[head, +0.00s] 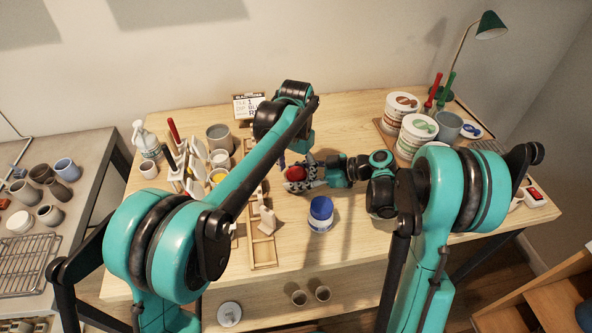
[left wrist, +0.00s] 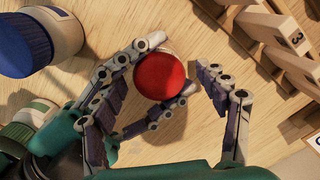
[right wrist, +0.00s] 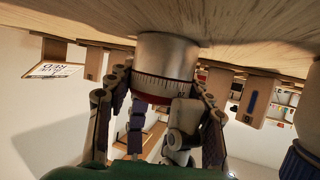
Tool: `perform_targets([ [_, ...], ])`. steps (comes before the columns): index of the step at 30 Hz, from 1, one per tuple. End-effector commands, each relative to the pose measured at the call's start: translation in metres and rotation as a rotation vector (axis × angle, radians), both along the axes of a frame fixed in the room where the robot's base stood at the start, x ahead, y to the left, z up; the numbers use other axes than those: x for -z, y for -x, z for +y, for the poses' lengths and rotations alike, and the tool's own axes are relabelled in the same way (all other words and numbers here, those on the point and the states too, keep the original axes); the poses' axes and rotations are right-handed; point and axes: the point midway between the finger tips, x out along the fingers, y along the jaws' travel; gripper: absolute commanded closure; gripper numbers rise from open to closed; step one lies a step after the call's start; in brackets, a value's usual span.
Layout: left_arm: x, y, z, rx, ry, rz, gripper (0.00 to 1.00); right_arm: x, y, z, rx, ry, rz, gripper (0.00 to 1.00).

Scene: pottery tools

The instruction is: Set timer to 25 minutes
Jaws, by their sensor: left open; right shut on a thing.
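The timer has a red round top (head: 295,173) and stands on the table in the middle. Its silver body with a marked scale (right wrist: 165,72) shows in the right wrist view, with its base at the tabletop. My right gripper (right wrist: 160,92) is shut on the timer body from the side. My left gripper (left wrist: 168,105) is open above the timer, with its fingers apart around the red top (left wrist: 160,76). In the head view my left arm partly hides the spot. I cannot read the timer's setting.
A white jar with a blue lid (head: 320,213) stands just in front of the timer. A wooden tray with tags (head: 262,252) lies to the left. Tubs (head: 416,135) stand at the back right.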

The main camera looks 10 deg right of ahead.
Motion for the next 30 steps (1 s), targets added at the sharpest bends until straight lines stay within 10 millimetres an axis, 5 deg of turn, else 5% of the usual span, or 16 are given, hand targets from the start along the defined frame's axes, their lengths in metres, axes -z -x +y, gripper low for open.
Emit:
perform_targets([
  [5, -0.012, 0.0, 0.0, 0.0, 0.0, 0.0, 0.27, 0.001, 0.0, 0.0, 0.0, 0.002, 0.001, 0.83],
  [18, -0.101, 0.0, 0.0, 0.0, 0.0, 0.0, 0.27, 0.001, 0.0, 0.0, -0.001, 0.002, 0.001, 0.83],
  [30, -0.12, 0.0, 0.0, 0.0, -0.001, -0.001, 0.27, 0.001, 0.0, 0.0, -0.002, 0.002, 0.001, 0.83],
])
